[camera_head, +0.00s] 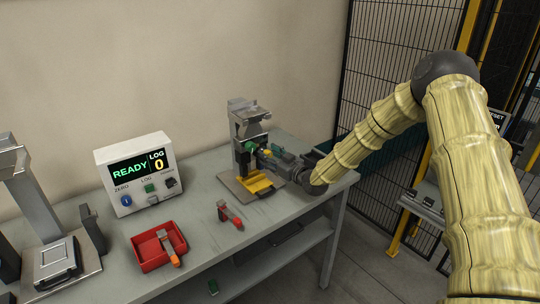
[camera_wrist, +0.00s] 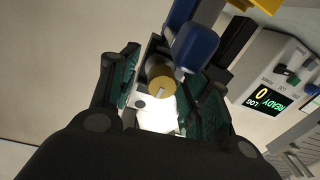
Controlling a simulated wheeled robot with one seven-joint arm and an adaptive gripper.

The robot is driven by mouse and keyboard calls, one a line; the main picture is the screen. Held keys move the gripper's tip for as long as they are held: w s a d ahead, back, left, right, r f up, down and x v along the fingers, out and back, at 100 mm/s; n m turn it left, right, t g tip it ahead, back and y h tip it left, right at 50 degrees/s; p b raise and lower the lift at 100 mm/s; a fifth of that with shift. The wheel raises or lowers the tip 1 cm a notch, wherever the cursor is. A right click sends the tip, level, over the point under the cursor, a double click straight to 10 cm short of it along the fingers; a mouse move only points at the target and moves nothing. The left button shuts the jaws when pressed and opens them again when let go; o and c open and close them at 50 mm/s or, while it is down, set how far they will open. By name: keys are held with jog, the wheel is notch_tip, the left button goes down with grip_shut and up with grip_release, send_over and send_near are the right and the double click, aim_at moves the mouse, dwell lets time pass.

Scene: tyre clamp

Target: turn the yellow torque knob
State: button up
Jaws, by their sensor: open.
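The yellow torque knob (camera_wrist: 161,79) shows near the middle of the wrist view, round, with a pale slot-like mark on its face. My gripper (camera_wrist: 163,88) is open, with a green-padded finger on each side of the knob. I cannot tell whether either pad touches it. In the head view the clamp fixture (camera_head: 242,112) stands upright at the far right end of the bench. My gripper (camera_head: 270,156) reaches into it from the right. A small yellow spot (camera_head: 267,144) there may be the knob; the fingers partly hide it.
A READY/LOG 0 display box (camera_head: 137,172) stands left of the fixture. A red-handled tool (camera_head: 230,215) and a red tray (camera_head: 150,258) lie in front. A grey stand (camera_head: 40,215) is at far left. A mesh fence (camera_head: 390,60) rises behind my arm. A blue part (camera_wrist: 196,48) sits close to the knob.

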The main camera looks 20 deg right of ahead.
jog(key=shift+s+r, duration=0.1)
jog(key=shift+c, duration=0.4)
grip_shut()
jog(key=shift+f+m+b, duration=0.3)
jog(key=shift+m+b, duration=0.4)
jog(key=shift+b, duration=0.2)
jog(key=shift+m+b, duration=1)
jog(key=shift+m, duration=0.2)
jog(key=shift+r+m, duration=0.25)
jog(key=shift+m, duration=0.25)
jog(key=shift+o, duration=0.4)
grip_release()
